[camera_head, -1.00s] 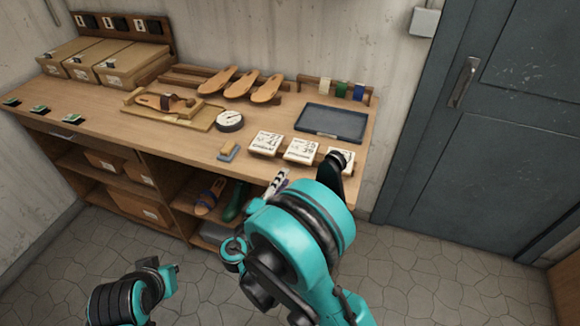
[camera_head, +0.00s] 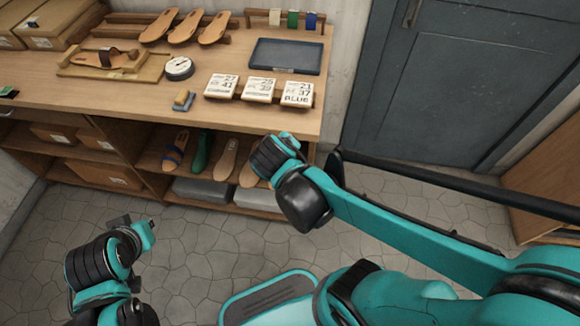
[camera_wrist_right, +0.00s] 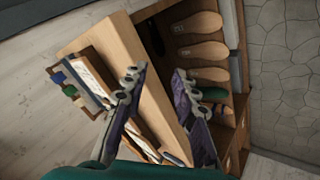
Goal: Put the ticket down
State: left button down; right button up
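Three white tickets with printed numbers lie on small wooden blocks along the front right of the bench: a left one (camera_head: 221,86), a middle one (camera_head: 259,89) and a right one (camera_head: 297,94) that also reads BLUE. My right gripper (camera_wrist_right: 157,90) has its two fingers spread, with nothing held between them; the bench edge shows beyond. In the head view my right wrist is in front of the bench, below the right ticket, and its fingers are hidden. My left gripper (camera_head: 140,232) is low at the left, away from the bench; its fingers are unclear.
A dark blue tray (camera_head: 286,56) lies behind the tickets on the bench (camera_head: 60,94). Soles and a sandal fill the shelf below. A grey door (camera_head: 450,80) stands right; the floor is clear.

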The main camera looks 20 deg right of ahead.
jog(key=s+a+r+m+y, duration=0.1)
jog(key=s+a+m+y, duration=0.1)
jog(key=s+m+y, duration=0.2)
jog(key=shift+s+a+r, duration=0.15)
jog(key=shift+s+r, duration=0.2)
jog(key=shift+s, duration=1.55)
